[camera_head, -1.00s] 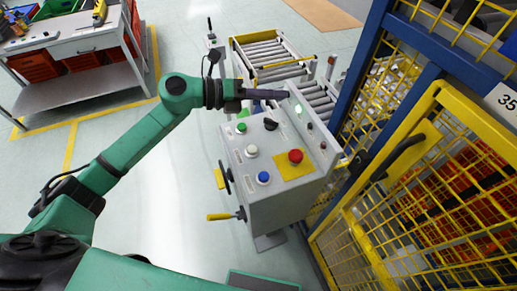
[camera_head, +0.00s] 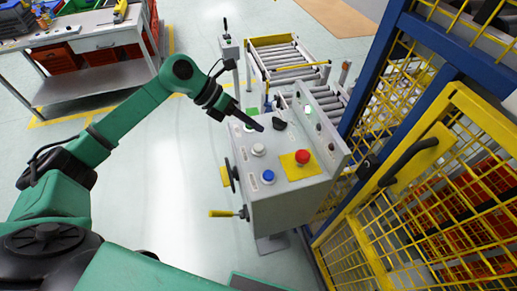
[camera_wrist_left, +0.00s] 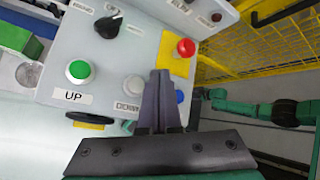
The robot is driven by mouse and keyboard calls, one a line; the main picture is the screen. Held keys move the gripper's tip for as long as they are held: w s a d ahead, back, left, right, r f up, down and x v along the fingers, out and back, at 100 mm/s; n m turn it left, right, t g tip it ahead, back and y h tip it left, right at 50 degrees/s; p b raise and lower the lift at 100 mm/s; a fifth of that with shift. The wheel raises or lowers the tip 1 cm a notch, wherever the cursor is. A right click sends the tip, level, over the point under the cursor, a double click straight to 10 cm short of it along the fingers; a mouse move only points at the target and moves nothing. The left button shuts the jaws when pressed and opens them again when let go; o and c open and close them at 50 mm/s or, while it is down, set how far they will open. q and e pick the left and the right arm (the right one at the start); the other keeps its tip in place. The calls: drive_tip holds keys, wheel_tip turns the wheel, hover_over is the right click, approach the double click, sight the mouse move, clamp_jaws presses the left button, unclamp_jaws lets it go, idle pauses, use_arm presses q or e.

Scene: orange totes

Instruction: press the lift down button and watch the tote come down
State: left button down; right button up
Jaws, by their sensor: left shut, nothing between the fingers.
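The grey control box (camera_head: 285,210) has a sloped panel with a green button (camera_wrist_left: 78,70) labelled UP, a white button (camera_head: 258,149), a blue button (camera_head: 268,177), a red mushroom button (camera_head: 302,157) on a yellow plate and a black knob (camera_head: 279,123). My left gripper (camera_head: 260,128) is shut and empty, its fingertips over the upper part of the panel. In the wrist view the closed fingers (camera_wrist_left: 160,74) lie between the white and red buttons and partly cover the blue one. Contact cannot be told. The label below the white button is partly hidden. My right gripper is not visible.
A roller conveyor (camera_head: 290,60) stands behind the box. Yellow mesh fencing (camera_head: 440,190) on a blue frame closes the right side, with orange totes (camera_head: 475,190) behind it. A workbench (camera_head: 90,35) stands back left. Floor left of the box is clear.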

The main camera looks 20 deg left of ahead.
sight(254, 147)
use_arm(q)
wheel_tip(254, 147, down, 6)
drive_tip(key=b, duration=0.3)
drive_tip(key=shift+r, duration=0.15)
drive_tip(key=shift+b, duration=0.3)
idle(1.4)
drive_tip(key=shift+f+b, duration=0.35)
